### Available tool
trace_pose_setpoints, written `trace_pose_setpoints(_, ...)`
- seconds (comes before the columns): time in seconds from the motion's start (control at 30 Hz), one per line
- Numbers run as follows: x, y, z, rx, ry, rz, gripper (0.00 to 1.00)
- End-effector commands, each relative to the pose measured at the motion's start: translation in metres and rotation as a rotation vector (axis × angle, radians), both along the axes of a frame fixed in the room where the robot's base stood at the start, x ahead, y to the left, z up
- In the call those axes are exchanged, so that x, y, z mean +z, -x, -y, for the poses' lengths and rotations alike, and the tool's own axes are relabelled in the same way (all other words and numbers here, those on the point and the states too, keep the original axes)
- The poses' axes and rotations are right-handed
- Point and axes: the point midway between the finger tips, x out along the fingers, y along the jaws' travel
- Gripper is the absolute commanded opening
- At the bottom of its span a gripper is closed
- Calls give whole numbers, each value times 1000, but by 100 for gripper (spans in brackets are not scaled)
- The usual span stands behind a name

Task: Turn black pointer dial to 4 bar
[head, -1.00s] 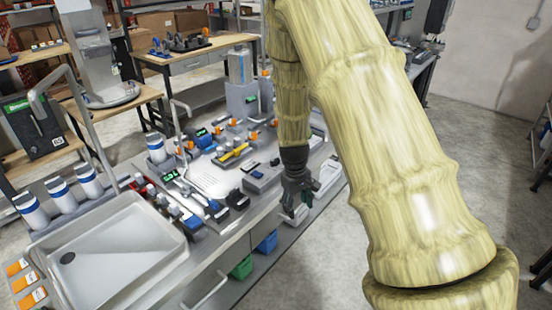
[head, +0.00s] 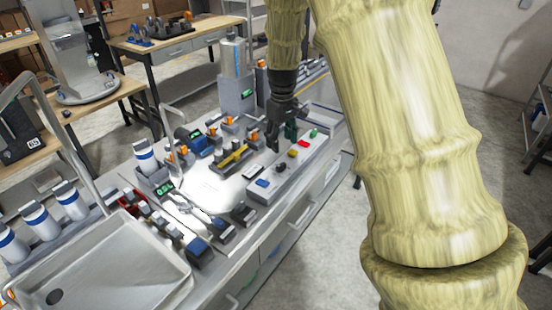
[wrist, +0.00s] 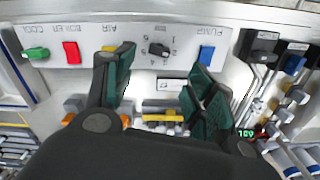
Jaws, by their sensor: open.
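The black pointer dial (wrist: 160,48) sits on a light grey panel (wrist: 140,57) in the wrist view, where the panel appears upside down. Small numbers ring the dial; which one it points at is too small to tell. In the head view the dial (head: 281,167) is a small dark knob on the panel's top. My gripper (head: 281,138) is above the panel, close to the dial. In the wrist view my gripper (wrist: 160,66) is open and empty, with its green-padded fingers spread to either side of the dial and apart from it.
The panel also bears a blue control (wrist: 206,54), a red one (wrist: 72,52) and a green one (wrist: 37,53). Crowded bench items, including a yellow bar (head: 232,157), lie left of it. A steel sink (head: 105,270) is nearer the camera.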

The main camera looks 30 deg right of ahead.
Motion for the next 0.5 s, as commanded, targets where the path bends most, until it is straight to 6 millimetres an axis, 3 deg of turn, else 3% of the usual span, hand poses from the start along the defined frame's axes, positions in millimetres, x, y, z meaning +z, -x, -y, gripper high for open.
trace_pose_setpoints(0.5, -59, 4, 4, -6, -1, -4, 55)
